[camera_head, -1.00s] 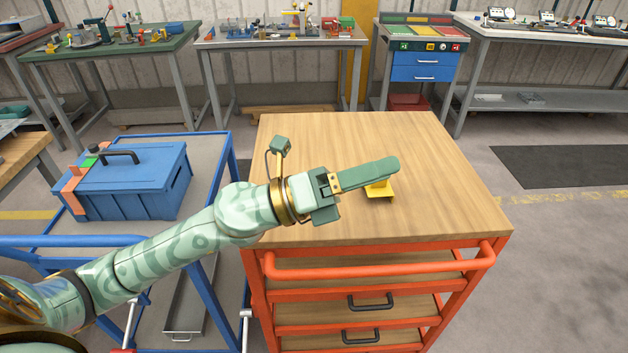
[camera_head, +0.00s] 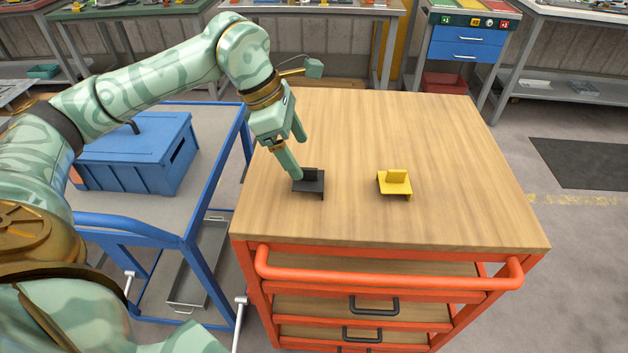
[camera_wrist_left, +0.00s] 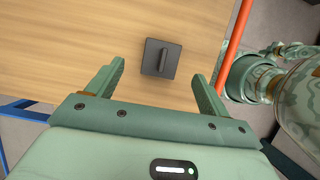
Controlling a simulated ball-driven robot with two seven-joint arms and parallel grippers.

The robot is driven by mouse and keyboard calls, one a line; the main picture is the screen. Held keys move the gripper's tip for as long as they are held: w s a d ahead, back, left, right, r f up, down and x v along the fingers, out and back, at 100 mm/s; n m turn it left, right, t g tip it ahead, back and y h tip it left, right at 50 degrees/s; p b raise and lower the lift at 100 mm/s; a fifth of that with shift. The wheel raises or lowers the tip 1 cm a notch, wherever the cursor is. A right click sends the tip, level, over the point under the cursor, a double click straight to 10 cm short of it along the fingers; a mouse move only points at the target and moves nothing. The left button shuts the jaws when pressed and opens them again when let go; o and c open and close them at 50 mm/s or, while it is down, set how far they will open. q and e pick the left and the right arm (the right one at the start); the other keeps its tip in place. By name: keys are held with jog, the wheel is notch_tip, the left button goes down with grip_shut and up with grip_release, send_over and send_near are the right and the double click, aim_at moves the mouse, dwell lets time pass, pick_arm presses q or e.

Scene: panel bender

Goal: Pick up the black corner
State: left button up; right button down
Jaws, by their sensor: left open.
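The black corner (camera_head: 308,184) lies on the wooden top of the orange cart (camera_head: 440,215), near its left side. In the left wrist view the black corner (camera_wrist_left: 161,59) shows from above as a dark square plate with a raised upright fin, ahead of and between the fingertips. My left gripper (camera_head: 299,158) is above and just behind the black corner, pointing down. It is open and empty in the left wrist view (camera_wrist_left: 159,78). One finger overlaps the corner's edge in the head view; I cannot tell whether they touch. My right gripper is not in view.
A yellow corner (camera_head: 394,184) sits on the same wooden top, to the right of the black one. A blue toolbox (camera_head: 135,155) stands on a blue-framed cart at the left. The right and back of the wooden top are clear.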

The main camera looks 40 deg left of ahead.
aim_at(310, 168)
pick_arm(q)
jog(key=shift+x, duration=1.2)
jog(key=b+x, duration=0.1)
jog(key=x, duration=0.1)
jog(key=b+x, duration=0.1)
jog(key=x, duration=0.1)
jog(key=shift+d+f, duration=0.2)
jog(key=shift+d, duration=0.2)
jog(key=shift+w+d+f, duration=0.15)
jog(key=shift+f, duration=0.2)
jog(key=shift+r, duration=0.1)
jog(key=c, duration=1.1)
